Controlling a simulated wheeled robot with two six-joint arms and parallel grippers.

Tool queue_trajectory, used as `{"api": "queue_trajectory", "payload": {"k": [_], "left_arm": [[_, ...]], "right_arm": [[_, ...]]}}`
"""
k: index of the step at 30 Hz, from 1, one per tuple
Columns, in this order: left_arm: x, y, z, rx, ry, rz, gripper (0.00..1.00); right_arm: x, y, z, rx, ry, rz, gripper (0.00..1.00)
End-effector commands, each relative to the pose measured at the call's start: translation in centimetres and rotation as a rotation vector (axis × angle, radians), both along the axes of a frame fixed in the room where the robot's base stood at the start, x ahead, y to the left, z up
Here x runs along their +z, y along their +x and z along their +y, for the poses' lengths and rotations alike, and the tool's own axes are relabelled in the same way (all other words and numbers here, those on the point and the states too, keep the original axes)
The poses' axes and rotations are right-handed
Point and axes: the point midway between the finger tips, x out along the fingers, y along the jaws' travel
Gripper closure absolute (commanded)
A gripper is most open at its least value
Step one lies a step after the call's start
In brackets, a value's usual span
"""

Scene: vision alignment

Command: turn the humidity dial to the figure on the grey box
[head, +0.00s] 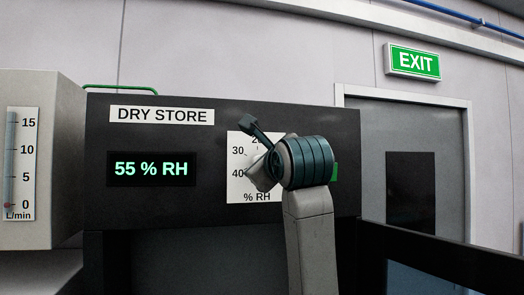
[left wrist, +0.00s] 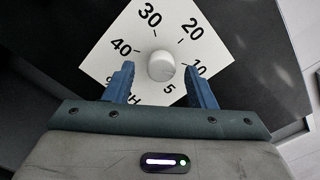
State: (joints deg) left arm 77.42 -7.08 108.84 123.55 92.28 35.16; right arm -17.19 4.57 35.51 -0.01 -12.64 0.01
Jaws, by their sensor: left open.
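The humidity dial has a white plate (head: 236,190) marked % RH on the dark DRY STORE panel. In the left wrist view the plate (left wrist: 105,65) looks tilted, with figures 5, 10, 20, 30 and 40 around a round white knob (left wrist: 161,64). I cannot make out a pointer on the knob. My left gripper (head: 262,150) is in front of the dial and hides much of it. Its open fingers (left wrist: 159,80) lie either side of the knob in the wrist view, with no clear contact. A display (head: 151,169) on the panel reads 55 % RH. My right gripper is not in view.
A light grey box (head: 28,90) at the left carries an L/min gauge (head: 21,165), with its red mark at 0. A grey door (head: 445,140) under a green EXIT sign (head: 413,62) is at the right. A dark rail (head: 440,255) crosses the lower right.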

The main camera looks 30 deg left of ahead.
Motion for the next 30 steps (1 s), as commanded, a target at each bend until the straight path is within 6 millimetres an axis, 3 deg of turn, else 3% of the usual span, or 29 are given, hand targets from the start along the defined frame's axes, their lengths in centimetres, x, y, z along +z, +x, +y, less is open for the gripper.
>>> {"api": "queue_trajectory", "payload": {"k": [3,14,15,22,30], "left_arm": [[0.2,0.81,0.98,0.002,0.001,0.002,0.5],[-0.08,1.22,1.4,0.0,0.001,0.001,0.5],[-0.08,1.22,1.41,0.0,0.001,0.001,0.52],[-0.07,1.19,1.4,0.0,0.001,0.001,0.94],[-0.15,1.18,1.4,0.001,0.013,0.016,0.94]], "right_arm": [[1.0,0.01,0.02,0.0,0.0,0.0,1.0],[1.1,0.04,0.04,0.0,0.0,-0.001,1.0],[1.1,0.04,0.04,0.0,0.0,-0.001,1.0],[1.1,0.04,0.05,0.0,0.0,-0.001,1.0],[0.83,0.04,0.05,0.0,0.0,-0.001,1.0]]}}
